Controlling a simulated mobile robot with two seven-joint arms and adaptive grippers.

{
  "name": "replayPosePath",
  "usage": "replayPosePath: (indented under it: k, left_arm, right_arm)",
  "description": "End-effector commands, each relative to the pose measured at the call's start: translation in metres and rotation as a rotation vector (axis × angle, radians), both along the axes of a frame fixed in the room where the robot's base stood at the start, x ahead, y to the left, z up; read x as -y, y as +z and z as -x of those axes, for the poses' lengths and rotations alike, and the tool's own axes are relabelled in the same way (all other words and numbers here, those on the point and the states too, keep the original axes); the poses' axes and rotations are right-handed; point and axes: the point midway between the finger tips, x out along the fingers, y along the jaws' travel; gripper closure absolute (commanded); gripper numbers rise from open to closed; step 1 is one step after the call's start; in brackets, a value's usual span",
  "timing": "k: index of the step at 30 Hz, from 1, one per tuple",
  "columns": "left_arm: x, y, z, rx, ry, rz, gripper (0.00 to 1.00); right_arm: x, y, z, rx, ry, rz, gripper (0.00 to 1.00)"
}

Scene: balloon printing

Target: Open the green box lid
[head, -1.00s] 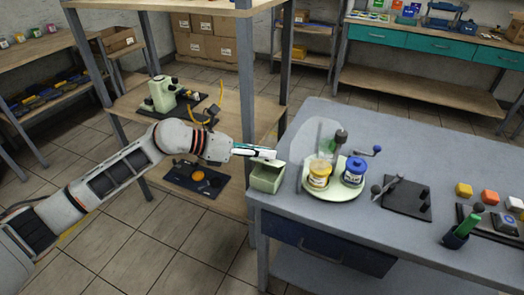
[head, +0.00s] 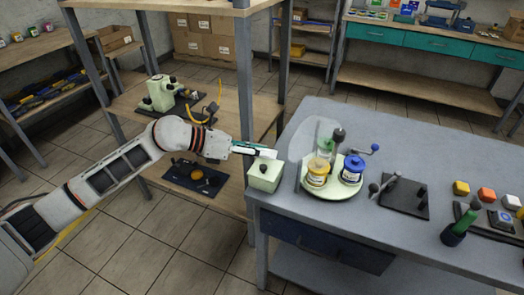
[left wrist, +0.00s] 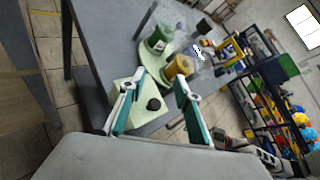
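The pale green box (head: 264,183) stands at the left corner of the grey table. A lid with a small dark knob (head: 263,168) covers its top. In the left wrist view the lid (left wrist: 132,116) and its dark knob (left wrist: 153,104) show between my fingers. My left gripper (head: 268,152) is at the box's back edge, just above the lid. In the left wrist view this gripper (left wrist: 158,84) is open, its teal-padded fingers apart, with nothing clasped. I cannot tell whether a finger touches the lid. My right gripper is not in view.
A round pale green tray (head: 335,190) with a yellow jar (head: 317,174) and a blue jar (head: 352,170) is right of the box. A clear upright panel (head: 311,150) stands close behind. A shelf post (head: 246,100) rises near my left wrist.

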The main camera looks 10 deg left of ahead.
Motion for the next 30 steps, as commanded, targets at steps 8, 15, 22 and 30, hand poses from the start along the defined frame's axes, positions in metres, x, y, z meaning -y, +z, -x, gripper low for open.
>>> replayPosePath:
  k: [8,15,22,30]
  left_arm:
    - [-0.033,0.014,0.011,0.002,0.003,-0.003,0.67]
    - [-0.074,0.034,0.027,0.0,0.003,-0.003,0.67]
    - [-0.097,0.046,0.037,0.0,0.001,-0.002,0.67]
    - [-0.102,0.049,0.039,0.0,0.0,0.0,0.67]
  right_arm:
    - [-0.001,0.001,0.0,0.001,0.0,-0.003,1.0]
    - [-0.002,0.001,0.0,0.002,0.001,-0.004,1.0]
    - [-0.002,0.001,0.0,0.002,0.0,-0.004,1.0]
    - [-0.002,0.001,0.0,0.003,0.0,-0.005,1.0]
